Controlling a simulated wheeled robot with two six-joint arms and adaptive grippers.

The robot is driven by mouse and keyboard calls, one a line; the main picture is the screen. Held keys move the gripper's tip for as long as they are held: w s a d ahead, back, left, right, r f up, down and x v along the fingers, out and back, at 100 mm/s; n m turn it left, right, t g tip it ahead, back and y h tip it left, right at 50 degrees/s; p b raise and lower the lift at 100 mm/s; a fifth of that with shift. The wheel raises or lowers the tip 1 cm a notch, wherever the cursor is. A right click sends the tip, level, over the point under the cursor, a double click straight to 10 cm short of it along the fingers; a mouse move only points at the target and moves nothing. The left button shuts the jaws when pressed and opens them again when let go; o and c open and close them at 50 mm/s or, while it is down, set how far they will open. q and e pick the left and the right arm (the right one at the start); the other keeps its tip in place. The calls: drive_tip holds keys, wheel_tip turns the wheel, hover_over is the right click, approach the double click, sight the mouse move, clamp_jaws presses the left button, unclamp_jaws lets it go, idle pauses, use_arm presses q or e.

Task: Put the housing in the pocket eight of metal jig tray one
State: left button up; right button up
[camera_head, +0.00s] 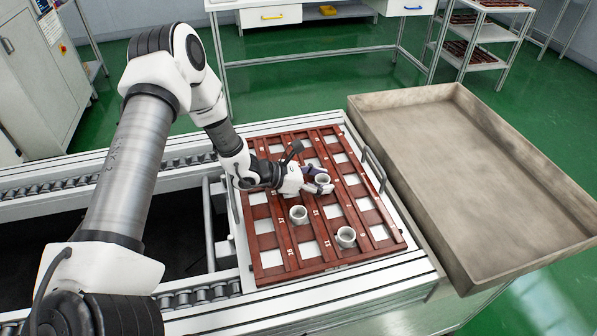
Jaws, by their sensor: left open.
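The reddish-brown jig tray (290,262), with rows of pockets, lies on the conveyor at the middle of the head view. A white cup-like housing (322,179) is at my left gripper (318,181), which reaches in from the left, low over the tray. The left fingers are open and lie around or beside this housing; I cannot tell whether they touch it. Two more white housings stand in the tray, one (298,215) near the middle and one (346,237) towards the front right. The number of the pocket at the gripper is hidden or too small to read. My right gripper is out of view.
A large, empty grey-beige bin (470,185) stands right of the conveyor. Roller tracks (195,296) run along the left of the tray. A white bench (325,52) and a shelf rack (480,35) stand at the back. Several tray pockets are empty.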

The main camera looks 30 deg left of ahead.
use_arm(q)
drive_tip(key=v, duration=0.5)
drive_tip(key=shift+w+a+f, duration=0.15)
drive_tip(key=shift+w+a, duration=0.05)
drive_tip(key=shift+a, duration=0.2)
drive_tip(key=p+v, duration=0.2)
drive_tip(key=v, duration=0.4)
drive_tip(key=shift+s+d+r, duration=0.15)
drive_tip(key=shift+s+r, duration=0.05)
drive_tip(key=shift+r, duration=0.05)
drive_tip(key=shift+s+a, duration=0.2)
drive_tip(key=shift+a, duration=0.05)
drive_tip(key=shift+d, duration=0.15)
